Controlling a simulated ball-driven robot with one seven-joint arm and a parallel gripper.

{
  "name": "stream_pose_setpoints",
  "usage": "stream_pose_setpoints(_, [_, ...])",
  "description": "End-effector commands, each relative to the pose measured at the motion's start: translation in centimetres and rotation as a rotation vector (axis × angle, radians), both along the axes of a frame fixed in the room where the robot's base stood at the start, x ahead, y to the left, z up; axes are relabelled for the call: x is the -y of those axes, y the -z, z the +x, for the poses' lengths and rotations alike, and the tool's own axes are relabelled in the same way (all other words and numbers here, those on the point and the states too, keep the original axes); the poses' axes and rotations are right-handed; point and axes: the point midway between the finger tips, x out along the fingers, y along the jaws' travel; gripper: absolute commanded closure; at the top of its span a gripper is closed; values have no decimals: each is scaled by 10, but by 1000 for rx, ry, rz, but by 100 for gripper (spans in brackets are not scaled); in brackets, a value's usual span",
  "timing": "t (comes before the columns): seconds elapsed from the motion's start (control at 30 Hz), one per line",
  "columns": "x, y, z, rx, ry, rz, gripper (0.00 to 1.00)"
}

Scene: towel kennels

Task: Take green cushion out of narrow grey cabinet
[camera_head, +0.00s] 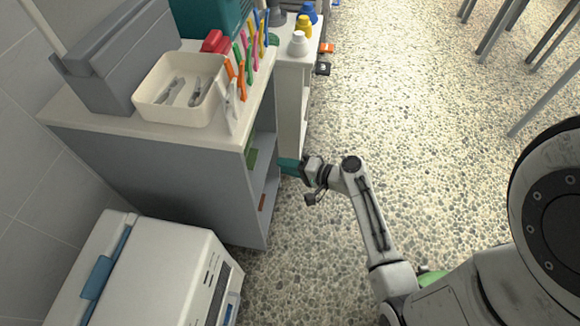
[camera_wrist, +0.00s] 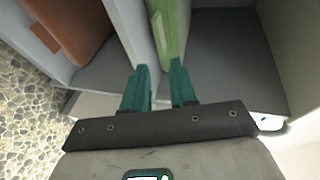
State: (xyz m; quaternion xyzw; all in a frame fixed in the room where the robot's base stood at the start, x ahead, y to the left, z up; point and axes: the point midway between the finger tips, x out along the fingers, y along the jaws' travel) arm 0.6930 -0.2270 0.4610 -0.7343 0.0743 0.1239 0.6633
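The narrow grey cabinet (camera_head: 180,180) stands at the left, its open shelved side facing right. The green cushion (camera_wrist: 174,28) stands out in the wrist view inside one compartment, close to the pale dividing panel; a small part of it shows in the head view (camera_head: 251,157). My gripper (camera_wrist: 159,66) has two teal fingers, spread apart. Their tips are at the near end of the cushion, with a gap by the left finger. In the head view my gripper (camera_head: 288,166) is at the cabinet's open side. Much of the cushion is hidden there.
A brown-orange item (camera_wrist: 75,25) lies in the neighbouring compartment. A cream tray (camera_head: 180,95) and several coloured clips (camera_head: 245,60) are on the cabinet top. A white machine (camera_head: 150,270) stands in front.

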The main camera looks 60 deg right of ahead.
Motion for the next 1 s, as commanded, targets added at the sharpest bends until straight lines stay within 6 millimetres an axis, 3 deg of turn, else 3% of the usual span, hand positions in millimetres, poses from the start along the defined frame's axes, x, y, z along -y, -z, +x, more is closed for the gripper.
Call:
stream_pose_setpoints(0.53, [-5,26,81,-1,-2,-1,74])
stream_pose_setpoints(0.73, [-6,29,94,-1,-2,0,74])
stream_pose_setpoints(1.0, [-6,28,96,-1,-1,-1,74])
